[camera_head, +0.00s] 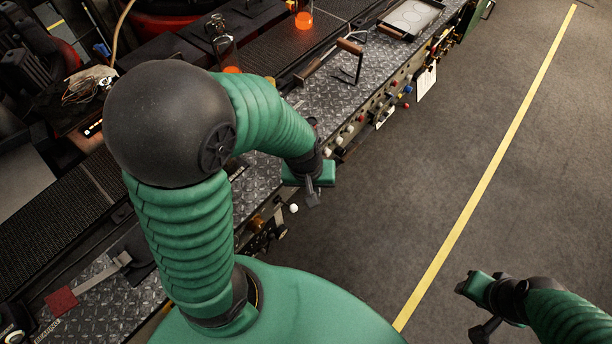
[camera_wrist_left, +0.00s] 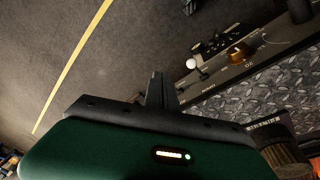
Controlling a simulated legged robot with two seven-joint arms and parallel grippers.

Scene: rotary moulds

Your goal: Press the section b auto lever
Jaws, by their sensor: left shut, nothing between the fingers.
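The machine's control panel (camera_head: 376,122) runs along the edge of the tread-plate deck, with several knobs, buttons and levers. I cannot read any label as section b auto. A white ball knob (camera_head: 293,208) sticks out just below my left gripper (camera_head: 313,200). In the left wrist view the panel (camera_wrist_left: 262,61) shows the white ball knob (camera_wrist_left: 192,64) and a brass knob (camera_wrist_left: 239,54). My left gripper (camera_wrist_left: 157,76) is shut and empty, its fingertips apart from the white knob.
The tread-plate deck (camera_head: 330,96) holds wooden-handled tools (camera_head: 330,62) and orange lamps (camera_head: 304,20). A white tag (camera_head: 426,82) hangs from the panel. The grey floor (camera_head: 420,190) with a yellow line (camera_head: 490,178) is clear to the right.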

